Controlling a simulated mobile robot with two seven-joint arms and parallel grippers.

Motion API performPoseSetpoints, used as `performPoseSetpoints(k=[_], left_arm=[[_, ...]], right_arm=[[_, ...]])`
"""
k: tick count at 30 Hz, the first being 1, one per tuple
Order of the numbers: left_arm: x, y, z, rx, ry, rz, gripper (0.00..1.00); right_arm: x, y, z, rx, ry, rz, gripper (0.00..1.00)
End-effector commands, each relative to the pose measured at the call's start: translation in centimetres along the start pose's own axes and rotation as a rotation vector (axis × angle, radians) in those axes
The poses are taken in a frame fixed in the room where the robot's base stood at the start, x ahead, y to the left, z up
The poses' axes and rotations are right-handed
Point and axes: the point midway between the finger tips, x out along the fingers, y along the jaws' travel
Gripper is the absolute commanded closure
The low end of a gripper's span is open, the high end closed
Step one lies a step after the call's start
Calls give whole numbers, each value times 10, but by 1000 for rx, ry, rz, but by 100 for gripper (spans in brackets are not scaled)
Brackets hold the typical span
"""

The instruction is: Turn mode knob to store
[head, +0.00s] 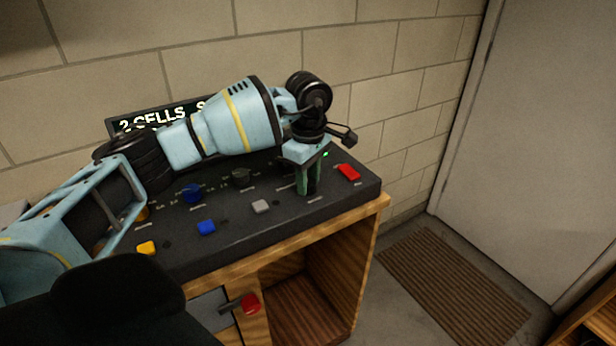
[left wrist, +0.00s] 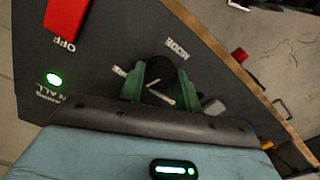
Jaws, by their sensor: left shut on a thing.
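The mode knob (left wrist: 157,76) is dark and sits on the charger panel (left wrist: 100,50) beside the printed word MODE in the left wrist view. A pale mark shows on it, but I cannot read which setting it points to. My left gripper (head: 308,182) reaches down to the right part of the panel in the head view. Its green fingers (left wrist: 159,90) are shut on the knob, one on each side. In the head view the fingers hide most of the knob. My right gripper is not in view.
A red switch (head: 348,172) and a green light (head: 325,154) are close to the gripper. Other knobs, blue (head: 191,192) and dark green (head: 240,177), and grey (head: 261,207) and blue (head: 206,227) buttons lie left. A partly covered display (head: 150,121) stands behind, against the block wall.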

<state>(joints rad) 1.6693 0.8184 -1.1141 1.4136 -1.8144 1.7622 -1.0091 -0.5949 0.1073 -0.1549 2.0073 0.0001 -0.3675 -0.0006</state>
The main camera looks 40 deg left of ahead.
Motion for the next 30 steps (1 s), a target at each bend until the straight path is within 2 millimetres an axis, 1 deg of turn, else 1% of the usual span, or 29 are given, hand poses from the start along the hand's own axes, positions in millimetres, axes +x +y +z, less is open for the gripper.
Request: performPoseSetpoints(k=[12, 13, 18, 26, 30], left_arm=[[0, 0, 0, 11, 0, 0, 89], [0, 0, 0, 11, 0, 0, 65], [0, 0, 0, 10, 0, 0, 45], [0, 0, 0, 9, 0, 0, 45], [-10, 0, 0, 9, -1, 1, 45]], right_arm=[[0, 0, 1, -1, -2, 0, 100], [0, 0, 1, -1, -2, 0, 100], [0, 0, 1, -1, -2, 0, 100], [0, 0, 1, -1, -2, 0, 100], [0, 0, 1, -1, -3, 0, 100]])
